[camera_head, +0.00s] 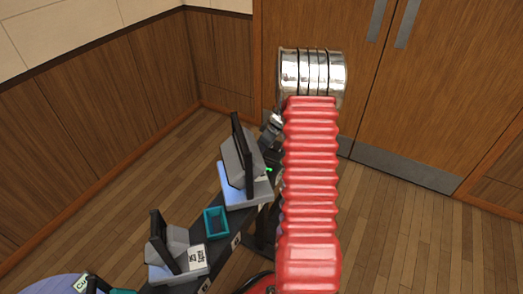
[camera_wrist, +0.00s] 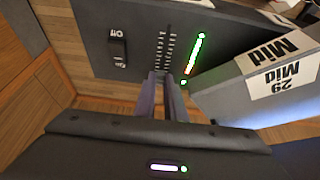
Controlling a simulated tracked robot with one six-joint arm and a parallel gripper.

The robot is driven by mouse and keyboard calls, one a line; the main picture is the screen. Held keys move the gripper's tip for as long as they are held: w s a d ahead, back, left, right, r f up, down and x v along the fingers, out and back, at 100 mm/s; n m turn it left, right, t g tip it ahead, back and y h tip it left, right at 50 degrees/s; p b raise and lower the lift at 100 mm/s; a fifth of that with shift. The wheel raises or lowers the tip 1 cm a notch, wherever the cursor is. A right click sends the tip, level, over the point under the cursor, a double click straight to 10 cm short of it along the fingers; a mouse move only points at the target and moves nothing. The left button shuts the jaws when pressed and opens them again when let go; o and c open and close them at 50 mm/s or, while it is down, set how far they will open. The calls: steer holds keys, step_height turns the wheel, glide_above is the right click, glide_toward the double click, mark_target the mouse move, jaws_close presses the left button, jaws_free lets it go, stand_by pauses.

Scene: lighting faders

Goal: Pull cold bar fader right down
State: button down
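In the wrist view, a dark fader panel (camera_wrist: 100,20) carries a slot with white scale marks (camera_wrist: 166,45) and a lit green level strip (camera_wrist: 195,55) beside it. My gripper (camera_wrist: 162,78) reaches up to the near end of this scale, its two fingers close together with a narrow gap. The fader cap is not clearly visible; the fingertips may hide it, and I cannot tell whether they touch it. No "cold bar" label is readable. In the head view my arm hides most of the gripper and the panel.
A grey block with "Mid" and "29 Mid" labels (camera_wrist: 275,75) stands close right of the fingers. A dark switch (camera_wrist: 118,47) is left of the scale. In the head view, a teal tray (camera_head: 216,222) sits between two grey units (camera_head: 243,165) (camera_head: 170,250). Wooden doors stand behind.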

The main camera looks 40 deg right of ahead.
stand_by(0.5)
steer(key=s+d, duration=0.1)
steer(key=s, duration=0.3)
steer(key=s+d, duration=0.1)
steer(key=s, duration=0.2)
steer(key=shift+d, duration=0.3)
steer(key=c, duration=2.2)
jaws_free()
steer(key=shift+o, duration=0.5)
steer(key=shift+r, duration=0.15)
steer(key=v, duration=1.3)
steer(key=shift+s+r, duration=0.2)
steer(key=shift+r, duration=0.05)
